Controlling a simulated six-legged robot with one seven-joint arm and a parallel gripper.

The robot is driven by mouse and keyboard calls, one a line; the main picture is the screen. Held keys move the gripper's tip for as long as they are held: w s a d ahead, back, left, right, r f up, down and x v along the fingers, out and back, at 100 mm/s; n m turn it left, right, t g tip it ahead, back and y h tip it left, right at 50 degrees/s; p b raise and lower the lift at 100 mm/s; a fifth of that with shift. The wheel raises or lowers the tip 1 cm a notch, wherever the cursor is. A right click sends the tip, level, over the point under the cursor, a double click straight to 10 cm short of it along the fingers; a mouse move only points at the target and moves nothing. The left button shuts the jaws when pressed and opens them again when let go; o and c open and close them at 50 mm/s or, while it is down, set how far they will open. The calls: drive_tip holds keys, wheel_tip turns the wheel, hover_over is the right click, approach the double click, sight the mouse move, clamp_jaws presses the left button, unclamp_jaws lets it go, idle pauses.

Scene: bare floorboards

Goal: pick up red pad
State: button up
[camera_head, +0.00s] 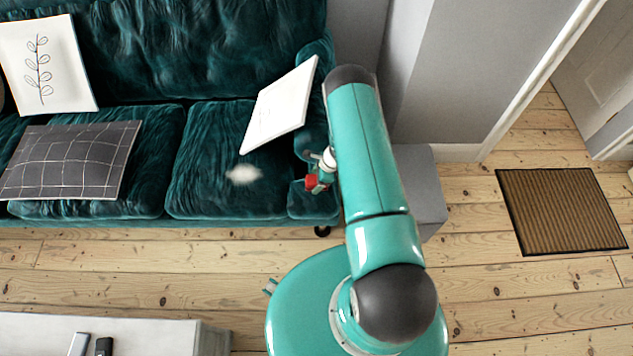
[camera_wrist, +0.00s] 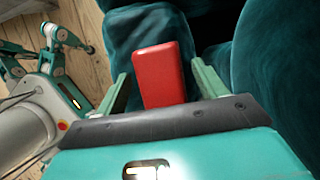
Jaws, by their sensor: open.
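The red pad (camera_wrist: 159,68) is a small red block with rounded edges in the wrist view. It lies against the dark teal sofa and appears between the two green fingers of my gripper (camera_wrist: 161,80). Narrow gaps show on both sides of it, and its near end is hidden behind the dark edge of my gripper. In the head view the red pad (camera_head: 311,181) is a small red patch at the front of the sofa's right armrest. My gripper (camera_head: 320,172) is open beside it, partly hidden by my arm.
The teal velvet sofa (camera_head: 225,180) carries a dark checked cushion (camera_head: 75,160) and two white cushions, one leaning near the right armrest (camera_head: 282,103). A grey block (camera_head: 425,185) stands right of the sofa. A brown doormat (camera_head: 560,210) and open floorboards lie at right.

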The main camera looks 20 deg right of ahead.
drive_tip(key=c, duration=1.3)
drive_tip(key=shift+r, duration=0.7)
drive_tip(key=shift+s+a+r, duration=0.15)
drive_tip(key=shift+s+r, duration=1.8)
drive_tip(key=shift+s, duration=0.4)
drive_tip(key=shift+s+a+r, duration=0.1)
drive_tip(key=shift+s+r, duration=1.8)
drive_tip(key=shift+s, duration=0.4)
drive_tip(key=shift+s+a+r, duration=0.15)
drive_tip(key=shift+s+r, duration=1.8)
drive_tip(key=shift+s, duration=0.4)
drive_tip(key=o, duration=0.6)
drive_tip(key=shift+c, duration=0.2)
drive_tip(key=shift+w, duration=0.1)
drive_tip(key=shift+c, duration=1.1)
